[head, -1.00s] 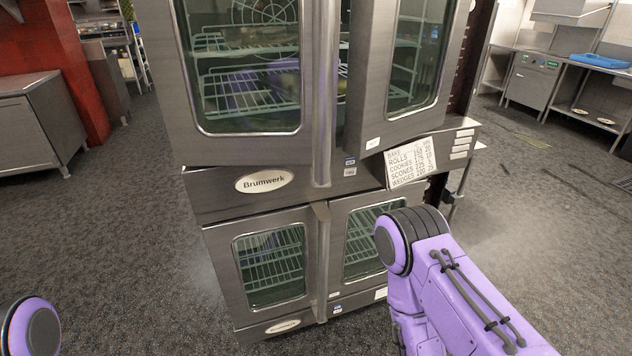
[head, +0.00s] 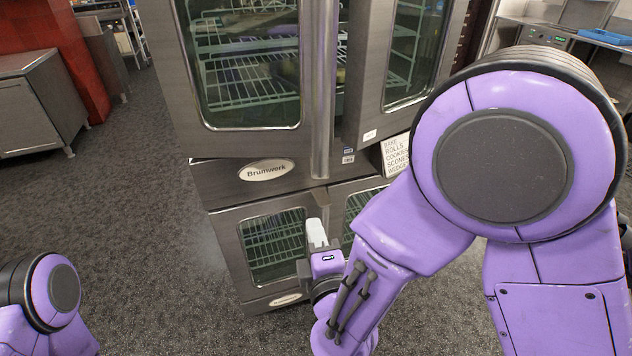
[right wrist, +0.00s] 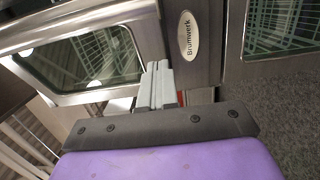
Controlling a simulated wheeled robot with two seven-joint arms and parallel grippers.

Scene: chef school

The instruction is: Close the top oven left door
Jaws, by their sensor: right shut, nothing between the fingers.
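The top oven left door (head: 247,75) is a steel door with a large glass window and a vertical handle (head: 323,80) along its right edge. A dark gap shows between it and the top right door (head: 410,60); how far it stands open is hard to tell. In the right wrist view its window (right wrist: 85,60) lies at upper left, turned sideways. My right gripper (head: 316,233) is shut and empty, below the top door and in front of the lower oven. Its closed fingers (right wrist: 158,85) also show in the wrist view. My left gripper is out of view.
The lower oven's left door (head: 272,245) appears shut beneath the Brumwerk badge (head: 266,170). A baking list card (head: 396,155) hangs at the right. A steel cabinet (head: 35,110) stands at far left, with open carpeted floor (head: 140,210) between.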

